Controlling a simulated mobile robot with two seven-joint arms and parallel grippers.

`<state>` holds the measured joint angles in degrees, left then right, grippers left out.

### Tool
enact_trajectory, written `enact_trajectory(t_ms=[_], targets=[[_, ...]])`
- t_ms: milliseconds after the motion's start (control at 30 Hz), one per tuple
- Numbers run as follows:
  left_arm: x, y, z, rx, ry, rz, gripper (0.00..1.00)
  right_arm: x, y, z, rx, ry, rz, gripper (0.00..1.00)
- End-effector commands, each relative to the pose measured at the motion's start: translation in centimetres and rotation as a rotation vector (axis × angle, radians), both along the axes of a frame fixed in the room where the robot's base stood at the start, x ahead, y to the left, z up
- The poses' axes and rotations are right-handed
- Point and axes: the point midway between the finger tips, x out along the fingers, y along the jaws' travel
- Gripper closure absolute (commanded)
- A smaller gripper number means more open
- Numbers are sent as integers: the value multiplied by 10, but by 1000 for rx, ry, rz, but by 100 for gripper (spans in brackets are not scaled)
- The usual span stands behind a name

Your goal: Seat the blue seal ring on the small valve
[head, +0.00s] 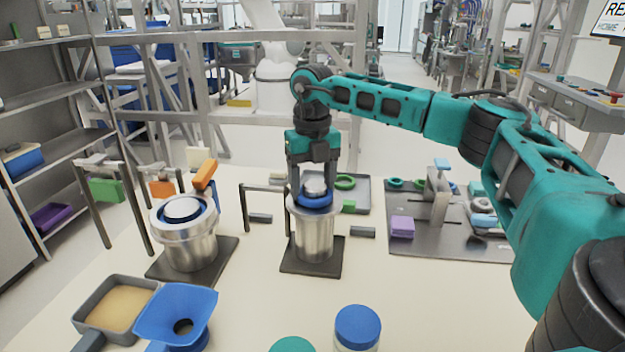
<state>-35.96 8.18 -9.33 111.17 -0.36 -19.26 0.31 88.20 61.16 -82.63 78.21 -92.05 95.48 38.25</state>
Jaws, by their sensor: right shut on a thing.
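The small valve (314,236) is an upright metal cylinder on a dark square base in the middle of the table. The blue seal ring (316,203) is at its top, around a pale domed cap (315,186). My right gripper (315,196) points straight down over the valve, with one finger on each side, shut on the blue ring. The ring looks level, but I cannot tell whether it touches the valve's rim. My left gripper is not in view.
A blue funnel (175,315), a grey scoop (118,306) and a blue-lidded jar (357,326) are in front. A grey tray (362,197) and parts board (440,240) lie behind and right.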

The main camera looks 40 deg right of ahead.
Motion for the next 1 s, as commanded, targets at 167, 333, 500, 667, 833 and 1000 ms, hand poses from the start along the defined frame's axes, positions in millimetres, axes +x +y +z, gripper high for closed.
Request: enact_trajectory(t_ms=[167,333,500,667,833,1000], targets=[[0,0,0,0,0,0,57,0,0,0,0,0,0,56],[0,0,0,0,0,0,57,0,0,0,0,0,0,26],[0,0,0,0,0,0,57,0,0,0,0,0,0,10],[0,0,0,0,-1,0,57,0,0,0,0,0,0,4],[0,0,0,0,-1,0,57,0,0,0,0,0,0,0],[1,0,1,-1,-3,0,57,0,0,0,0,0,0,0]])
